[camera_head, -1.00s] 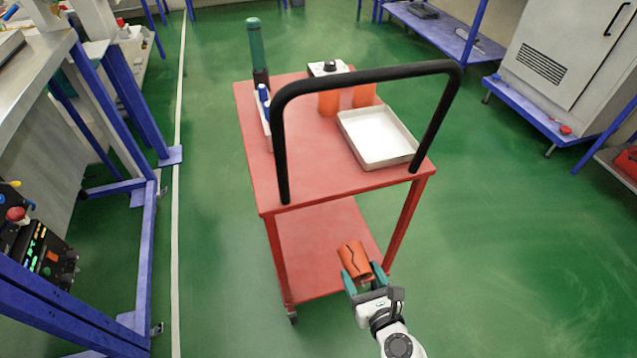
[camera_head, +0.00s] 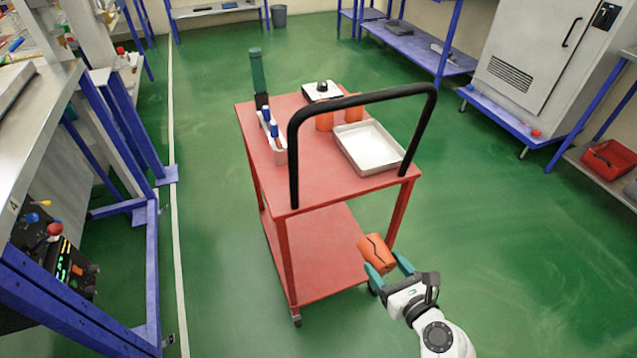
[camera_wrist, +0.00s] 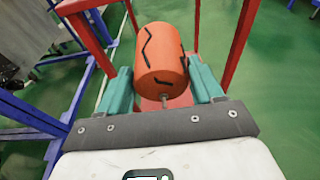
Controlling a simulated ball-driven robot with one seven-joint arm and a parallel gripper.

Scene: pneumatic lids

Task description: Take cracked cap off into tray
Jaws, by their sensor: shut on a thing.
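The cracked cap (camera_head: 377,253) is an orange cylinder with a dark jagged crack line. My gripper (camera_head: 388,270) is shut on it, in front of the cart's near right leg. In the wrist view the cap (camera_wrist: 161,60) sits between the green fingers, with dark cracks on its side and a thin metal pin at its near end. The white tray (camera_head: 341,158) lies on the right part of the red cart's top, farther away than my gripper. It looks empty.
The red cart (camera_head: 300,188) has a black push handle (camera_head: 293,165) arching over its near side. Orange cylinders (camera_head: 324,122), a white box (camera_head: 310,93), a green-topped cylinder (camera_head: 257,70) and a white holder with blue-topped items (camera_head: 277,155) stand on it. Green floor is free to the right.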

